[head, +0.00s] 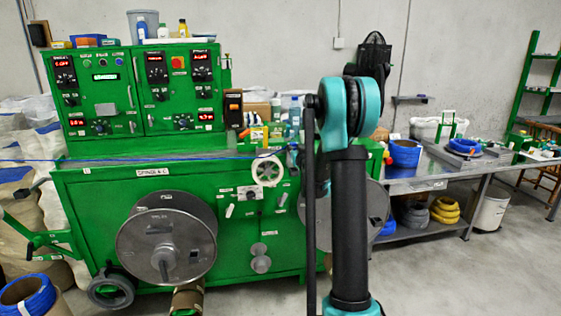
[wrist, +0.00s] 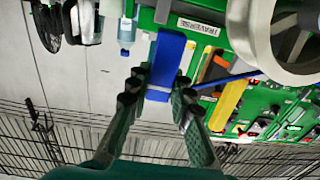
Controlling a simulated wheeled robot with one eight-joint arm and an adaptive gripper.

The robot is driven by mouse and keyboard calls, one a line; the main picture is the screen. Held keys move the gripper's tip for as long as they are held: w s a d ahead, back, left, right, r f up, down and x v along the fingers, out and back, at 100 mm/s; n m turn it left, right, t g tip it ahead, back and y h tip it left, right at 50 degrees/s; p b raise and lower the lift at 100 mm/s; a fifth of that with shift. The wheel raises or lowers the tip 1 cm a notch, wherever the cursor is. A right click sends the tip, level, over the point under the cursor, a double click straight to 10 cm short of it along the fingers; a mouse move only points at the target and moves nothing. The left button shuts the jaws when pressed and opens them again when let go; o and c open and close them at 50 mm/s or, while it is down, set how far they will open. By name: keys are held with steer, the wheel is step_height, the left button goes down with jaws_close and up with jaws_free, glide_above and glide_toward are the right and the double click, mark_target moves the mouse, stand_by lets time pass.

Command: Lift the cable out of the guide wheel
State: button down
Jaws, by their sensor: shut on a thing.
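The blue cable (head: 100,159) runs as a thin, nearly level line across the front of the green machine in the head view, toward the white guide wheel (head: 267,170). In the wrist view the guide wheel (wrist: 243,38) is at the upper right, and the cable (wrist: 228,80) runs from beside its rim to my fingers. My gripper (wrist: 161,82) is shut on the cable, close beside the wheel. A blue block-shaped piece (wrist: 168,58) shows between the fingertips. I cannot tell whether the cable sits in the wheel's groove. My arm hides much of the gripper in the head view.
The green machine (head: 90,200) carries a control cabinet (head: 130,85) and a large grey reel (head: 166,245). A metal table (head: 440,175) with blue coils stands at the right. Bottles (head: 295,112) stand behind the wheel. The floor at the front right is clear.

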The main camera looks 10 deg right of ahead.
steer(key=a+r+n+y, duration=0.1)
steer(key=a+r+y, duration=0.1)
steer(key=a, duration=0.7)
steer(key=s+a+r+n+y, duration=0.1)
steer(key=a+r, duration=0.1)
steer(key=a, duration=0.7)
steer(key=shift+s+a+r+g+y, duration=0.25)
steer(key=shift+a+g+y, duration=0.05)
steer(key=shift+a+y, duration=0.1)
stand_by(0.6)
steer(key=shift+s, duration=0.15)
stand_by(0.4)
steer(key=s+a, duration=0.3)
steer(key=s, duration=0.2)
steer(key=shift+f, duration=0.45)
stand_by(0.5)
steer(key=shift+s+d, duration=0.1)
